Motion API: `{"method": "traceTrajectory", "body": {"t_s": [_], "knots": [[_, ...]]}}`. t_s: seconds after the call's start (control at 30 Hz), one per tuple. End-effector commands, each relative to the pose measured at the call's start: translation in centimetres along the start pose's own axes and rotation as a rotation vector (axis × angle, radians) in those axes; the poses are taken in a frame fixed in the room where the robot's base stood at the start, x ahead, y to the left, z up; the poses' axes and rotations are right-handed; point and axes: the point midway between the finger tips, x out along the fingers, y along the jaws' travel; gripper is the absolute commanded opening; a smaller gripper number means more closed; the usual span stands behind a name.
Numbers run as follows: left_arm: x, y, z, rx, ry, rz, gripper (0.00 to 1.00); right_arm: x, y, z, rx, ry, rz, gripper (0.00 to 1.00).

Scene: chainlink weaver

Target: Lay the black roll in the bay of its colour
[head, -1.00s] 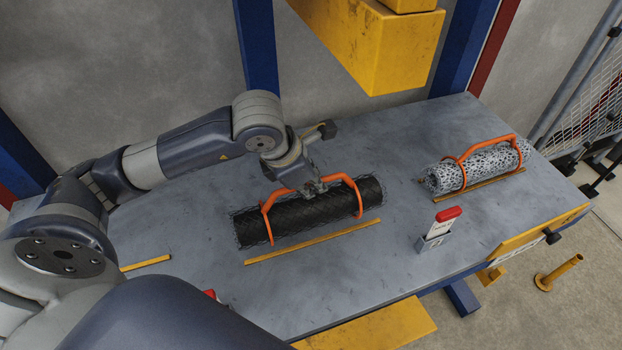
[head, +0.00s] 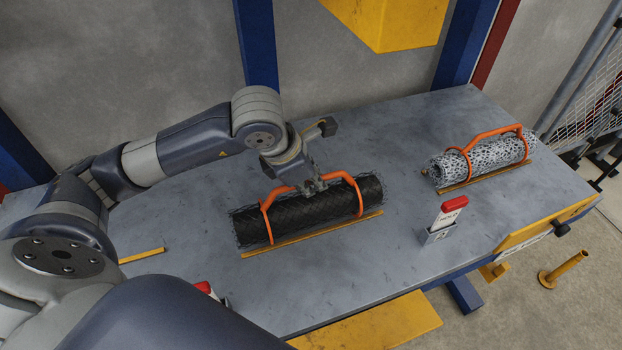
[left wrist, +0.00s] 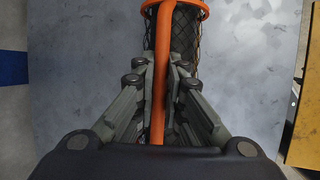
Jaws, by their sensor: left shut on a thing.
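The black roll (head: 310,210) is a dark mesh cylinder lying lengthwise from left to right above the grey table. An orange carrying handle (head: 268,208) with a ring near each end is around it. My left gripper (head: 312,186) is shut on the middle of the handle's bar, above the roll. In the left wrist view, the handle bar (left wrist: 161,70) runs between the fingers (left wrist: 160,100), with one end of the roll (left wrist: 184,35) beyond. I cannot tell whether the roll touches the table. My right gripper is not in view.
A whitish roll (head: 485,155) with an orange handle lies at the table's right. Yellow strips (head: 312,234) mark the table (head: 370,285). A red-topped white tag (head: 449,213) stands in a holder. A yellow beam (head: 385,22) hangs at the back. The table between the rolls is clear.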

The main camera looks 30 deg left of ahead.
Motion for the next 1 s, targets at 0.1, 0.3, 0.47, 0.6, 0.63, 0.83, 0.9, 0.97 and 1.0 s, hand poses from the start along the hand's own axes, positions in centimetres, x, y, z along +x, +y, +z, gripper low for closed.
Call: {"method": "traceTrajectory", "body": {"t_s": [0.1, 0.3, 0.47, 0.6, 0.63, 0.83, 0.9, 0.97, 1.0], "knots": [[0.11, 0.05, 0.04, 0.0, -0.005, 0.003, 0.0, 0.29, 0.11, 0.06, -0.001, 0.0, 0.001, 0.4], [0.38, -0.01, -0.07, 0.0, -0.005, 0.003, 0.0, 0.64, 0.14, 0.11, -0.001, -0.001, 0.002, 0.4], [0.59, -0.05, -0.15, 0.0, -0.005, 0.003, 0.0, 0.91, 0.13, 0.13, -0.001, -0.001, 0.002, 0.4], [0.56, -0.05, -0.15, 0.0, -0.005, 0.003, 0.28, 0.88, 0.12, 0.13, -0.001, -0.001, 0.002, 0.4], [0.57, -0.06, -0.16, 0.0, -0.004, 0.003, 0.34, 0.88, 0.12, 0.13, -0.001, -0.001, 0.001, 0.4], [0.64, -0.11, -0.24, 0.0, -0.002, 0.001, 0.34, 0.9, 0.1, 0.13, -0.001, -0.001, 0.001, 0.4], [0.81, -0.23, -0.41, 0.0, 0.004, -0.002, 0.34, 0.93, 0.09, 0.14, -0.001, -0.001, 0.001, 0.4], [0.75, -0.22, -0.4, 0.0, 0.004, -0.002, 0.34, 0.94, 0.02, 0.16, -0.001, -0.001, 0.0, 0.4], [0.61, -0.2, -0.37, 0.0, 0.003, -0.002, 0.34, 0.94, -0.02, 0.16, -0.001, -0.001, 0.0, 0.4]]}}
